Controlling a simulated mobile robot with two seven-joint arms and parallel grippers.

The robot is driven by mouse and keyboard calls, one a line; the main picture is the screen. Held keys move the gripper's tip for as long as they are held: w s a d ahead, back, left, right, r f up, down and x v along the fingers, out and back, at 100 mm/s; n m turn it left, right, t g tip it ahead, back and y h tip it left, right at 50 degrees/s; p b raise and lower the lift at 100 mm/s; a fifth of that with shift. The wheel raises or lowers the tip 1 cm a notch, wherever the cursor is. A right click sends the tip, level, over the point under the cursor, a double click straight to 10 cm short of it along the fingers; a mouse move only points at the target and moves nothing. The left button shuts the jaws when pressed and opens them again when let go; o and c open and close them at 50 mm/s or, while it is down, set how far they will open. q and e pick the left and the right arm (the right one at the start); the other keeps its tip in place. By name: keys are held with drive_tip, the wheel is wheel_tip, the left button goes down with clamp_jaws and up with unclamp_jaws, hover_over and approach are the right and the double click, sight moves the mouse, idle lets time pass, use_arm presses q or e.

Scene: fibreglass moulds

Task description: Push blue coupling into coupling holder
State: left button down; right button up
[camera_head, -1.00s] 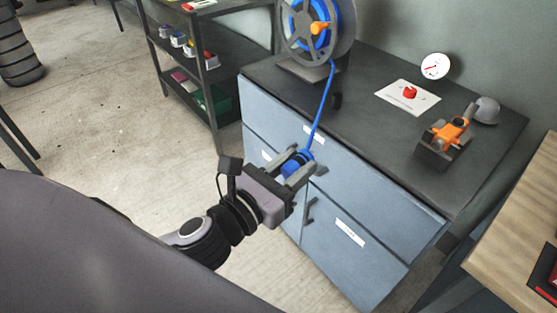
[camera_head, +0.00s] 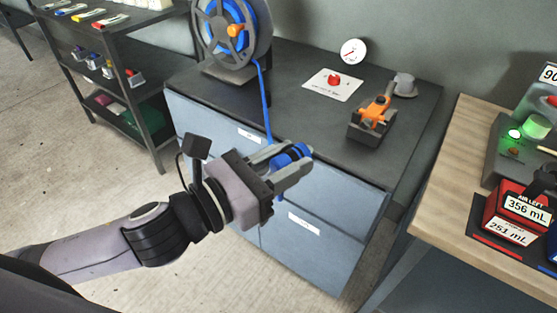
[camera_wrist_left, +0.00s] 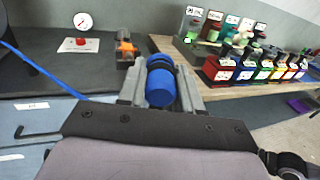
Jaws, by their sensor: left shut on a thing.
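My left gripper (camera_head: 291,165) is shut on the blue coupling (camera_head: 291,157), in front of and above the cabinet's front edge. In the left wrist view the blue coupling (camera_wrist_left: 160,82) sits between the two fingers of the gripper (camera_wrist_left: 160,90). A blue hose (camera_head: 265,105) runs from the coupling up to the reel (camera_head: 231,30). A grey and orange device (camera_head: 372,115), perhaps the coupling holder, stands on the cabinet top, apart from the coupling. It is partly hidden behind the fingers in the left wrist view. My right gripper is not in view.
The dark cabinet top (camera_head: 300,95) also bears a red knob on a white card (camera_head: 333,84) and a grey cap-like piece (camera_head: 405,84). A wooden bench (camera_head: 450,205) with red containers (camera_head: 520,210) stands at the right. A shelf rack (camera_head: 110,75) stands at the left.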

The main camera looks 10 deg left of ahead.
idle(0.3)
use_arm(q)
drive_tip(key=w+d+f+m+g+h, duration=0.1)
drive_tip(key=d+f+m+g+h, duration=0.3)
drive_tip(key=g, duration=0.1)
drive_tip(key=shift+w+d+f+m+g, duration=0.25)
drive_tip(key=shift+w+f+m+g, duration=0.05)
drive_tip(key=shift+w, duration=0.05)
drive_tip(key=shift+r, duration=0.1)
idle(0.4)
wheel_tip(320, 180, up, 9)
drive_tip(key=w+d+n+t+y, duration=0.1)
drive_tip(key=d+n+t+y, duration=0.1)
drive_tip(key=n+t+y, duration=0.7)
drive_tip(key=shift+w+n+t+y, duration=0.4)
drive_tip(key=shift+n+y, duration=1.4)
drive_tip(key=shift+y, duration=1.5)
drive_tip(key=shift+d, duration=0.1)
